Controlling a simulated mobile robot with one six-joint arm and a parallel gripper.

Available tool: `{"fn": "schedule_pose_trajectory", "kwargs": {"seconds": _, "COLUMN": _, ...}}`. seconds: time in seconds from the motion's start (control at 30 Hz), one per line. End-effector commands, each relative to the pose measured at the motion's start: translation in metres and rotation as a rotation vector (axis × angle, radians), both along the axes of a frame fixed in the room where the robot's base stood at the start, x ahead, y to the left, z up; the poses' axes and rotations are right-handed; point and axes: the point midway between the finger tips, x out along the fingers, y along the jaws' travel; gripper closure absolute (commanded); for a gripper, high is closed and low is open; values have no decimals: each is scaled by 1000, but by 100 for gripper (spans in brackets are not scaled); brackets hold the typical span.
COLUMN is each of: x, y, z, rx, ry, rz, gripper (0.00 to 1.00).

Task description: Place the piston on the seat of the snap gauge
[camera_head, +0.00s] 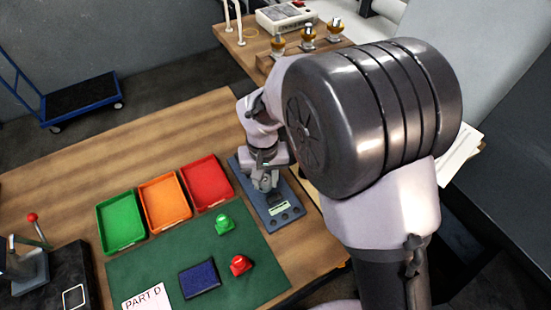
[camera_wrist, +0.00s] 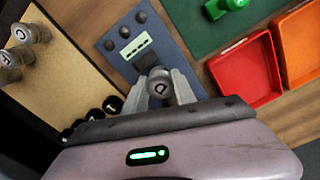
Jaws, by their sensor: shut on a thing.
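My gripper (camera_wrist: 159,88) is shut on a grey, round-topped piston (camera_wrist: 159,80) marked with a letter that looks like D. The piston is between the two pale fingers. A blue-grey gauge (camera_wrist: 165,35) with a pale display and several round buttons lies just beyond it in the wrist view, with a dark block beside the piston. In the head view my gripper (camera_head: 265,182) is over the far part of the gauge (camera_head: 287,220); the piston is not clear there. The piston's underside is hidden, so I cannot tell whether it touches the seat.
Green (camera_head: 122,220), orange (camera_head: 164,203) and red (camera_head: 206,184) trays stand left of the gauge. A green mat (camera_head: 150,265) holds a green piece (camera_head: 224,225), a red piece (camera_head: 239,265), a blue pad (camera_head: 200,280) and a PART D card (camera_head: 147,298). Lettered cylinders (camera_wrist: 25,35) stand on a tan board (camera_wrist: 62,60).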

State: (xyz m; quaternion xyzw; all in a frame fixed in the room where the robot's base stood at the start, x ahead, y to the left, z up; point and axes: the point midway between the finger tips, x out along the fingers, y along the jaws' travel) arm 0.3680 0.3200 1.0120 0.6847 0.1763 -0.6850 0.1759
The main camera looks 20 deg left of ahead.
Motion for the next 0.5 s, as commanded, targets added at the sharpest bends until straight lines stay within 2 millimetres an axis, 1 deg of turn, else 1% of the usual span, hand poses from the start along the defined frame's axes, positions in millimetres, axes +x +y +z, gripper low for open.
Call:
{"fn": "schedule_pose_trajectory", "kwargs": {"seconds": 0.13, "x": 17, "y": 2, "z": -2, "rx": 0, "ry": -1, "rz": -2, "gripper": 100}}
{"fn": "schedule_pose_trajectory", "kwargs": {"seconds": 0.17, "x": 17, "y": 2, "z": -7, "rx": 0, "ry": 1, "rz": 0, "gripper": 100}}
{"fn": "schedule_pose_trajectory", "kwargs": {"seconds": 0.23, "x": 16, "y": 1, "z": -25, "rx": -2, "ry": 2, "rz": 1, "gripper": 100}}
{"fn": "schedule_pose_trajectory", "kwargs": {"seconds": 0.3, "x": 16, "y": 2, "z": -37, "rx": -1, "ry": 3, "rz": 1, "gripper": 100}}
{"fn": "schedule_pose_trajectory", "kwargs": {"seconds": 0.5, "x": 16, "y": 2, "z": -36, "rx": 0, "ry": 0, "rz": 0, "gripper": 100}}
